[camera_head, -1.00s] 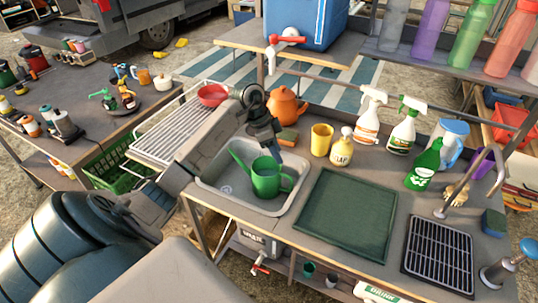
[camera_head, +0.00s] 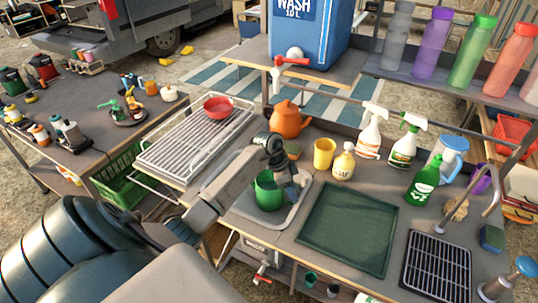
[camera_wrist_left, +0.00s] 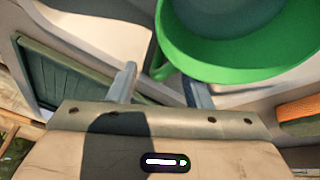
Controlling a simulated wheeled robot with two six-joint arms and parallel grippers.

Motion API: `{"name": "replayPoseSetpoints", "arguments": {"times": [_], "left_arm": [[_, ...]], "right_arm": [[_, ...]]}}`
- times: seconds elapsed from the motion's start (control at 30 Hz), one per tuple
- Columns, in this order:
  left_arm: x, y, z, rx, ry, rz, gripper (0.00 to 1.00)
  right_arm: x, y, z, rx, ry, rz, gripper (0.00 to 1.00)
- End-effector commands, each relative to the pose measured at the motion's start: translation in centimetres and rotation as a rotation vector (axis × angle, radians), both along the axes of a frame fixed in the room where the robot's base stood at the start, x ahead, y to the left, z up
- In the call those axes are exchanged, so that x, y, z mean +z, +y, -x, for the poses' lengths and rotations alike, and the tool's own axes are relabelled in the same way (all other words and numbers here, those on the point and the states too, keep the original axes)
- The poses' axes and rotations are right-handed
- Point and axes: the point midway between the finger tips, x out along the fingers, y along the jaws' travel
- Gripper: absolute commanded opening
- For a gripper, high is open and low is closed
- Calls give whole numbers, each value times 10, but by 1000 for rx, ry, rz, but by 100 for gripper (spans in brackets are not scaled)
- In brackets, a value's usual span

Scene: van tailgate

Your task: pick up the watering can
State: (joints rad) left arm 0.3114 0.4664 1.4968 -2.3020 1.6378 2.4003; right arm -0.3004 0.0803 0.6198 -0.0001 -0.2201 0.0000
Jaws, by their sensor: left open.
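My right gripper is not in view.
A dark green mat (camera_head: 347,228) lies right of the basin. A wire rack (camera_head: 180,150) with a red bowl (camera_head: 218,107) is at the left. Spray bottles stand at the back right.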

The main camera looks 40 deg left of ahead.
Motion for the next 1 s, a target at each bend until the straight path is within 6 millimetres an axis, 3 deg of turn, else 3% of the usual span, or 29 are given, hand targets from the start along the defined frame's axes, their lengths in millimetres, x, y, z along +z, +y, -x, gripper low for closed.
{"name": "replayPoseSetpoints", "arguments": {"times": [0.07, 0.3, 1.0], "left_arm": [[0, 0, 0, 0, 0, 0, 43], [0, 0, 0, 0, 0, 0, 0], [0, 0, 0, 0, 2, 0, 0]], "right_arm": [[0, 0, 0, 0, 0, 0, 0], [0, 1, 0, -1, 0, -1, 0], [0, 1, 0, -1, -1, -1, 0]]}}
